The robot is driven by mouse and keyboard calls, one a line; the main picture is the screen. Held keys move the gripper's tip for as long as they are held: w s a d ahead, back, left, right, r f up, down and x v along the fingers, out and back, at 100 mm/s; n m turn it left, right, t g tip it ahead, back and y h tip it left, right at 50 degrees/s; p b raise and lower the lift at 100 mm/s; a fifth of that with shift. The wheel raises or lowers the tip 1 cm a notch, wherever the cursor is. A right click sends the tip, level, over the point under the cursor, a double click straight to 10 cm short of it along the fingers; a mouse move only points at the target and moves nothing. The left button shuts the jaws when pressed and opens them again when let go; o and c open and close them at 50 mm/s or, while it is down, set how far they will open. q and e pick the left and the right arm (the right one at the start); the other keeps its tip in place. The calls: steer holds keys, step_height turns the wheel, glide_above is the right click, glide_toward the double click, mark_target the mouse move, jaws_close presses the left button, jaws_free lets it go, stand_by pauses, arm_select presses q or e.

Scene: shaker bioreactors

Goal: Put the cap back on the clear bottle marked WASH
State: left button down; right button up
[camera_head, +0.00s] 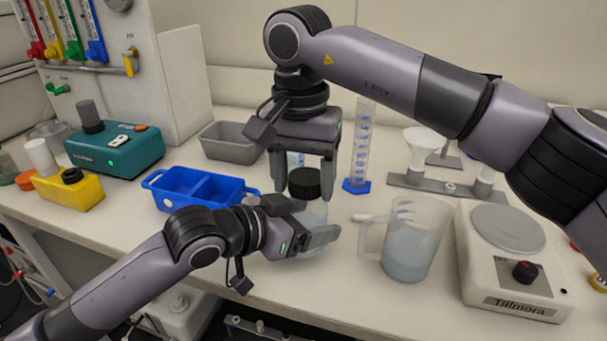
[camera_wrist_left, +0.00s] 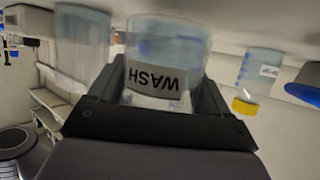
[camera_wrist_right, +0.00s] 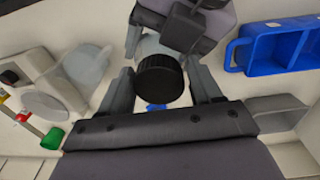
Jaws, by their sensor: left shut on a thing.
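The clear WASH bottle (camera_wrist_left: 160,62) is between the fingers of my left gripper (camera_head: 316,238), which is shut on it; its label shows upside down in the left wrist view. The ribbed black cap (camera_head: 304,183) sits at the top of the bottle, over its mouth; whether it is threaded down I cannot tell. My right gripper (camera_head: 304,172) points down from above, its fingers on either side of the cap. The right wrist view shows the cap (camera_wrist_right: 160,80) between the open fingers, with gaps at its sides. The bottle's neck is hidden.
A blue divided tray (camera_head: 165,198) is left of the bottle. A clear jug (camera_head: 408,250) and a balance (camera_head: 510,285) stand to the right. A measuring cylinder (camera_head: 361,150) and a grey tray (camera_head: 228,150) are behind. A yellow-capped bottle (camera_wrist_left: 257,78) shows in the left wrist view.

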arm_select(q)
steer(key=shift+r, duration=0.1)
arm_select(e)
steer(key=o, duration=1.2)
steer(key=shift+o, duration=0.2)
step_height(320, 180, up, 12)
steer(key=shift+a, duration=0.2)
arm_select(q)
jaws_free()
steer(key=v, duration=0.7)
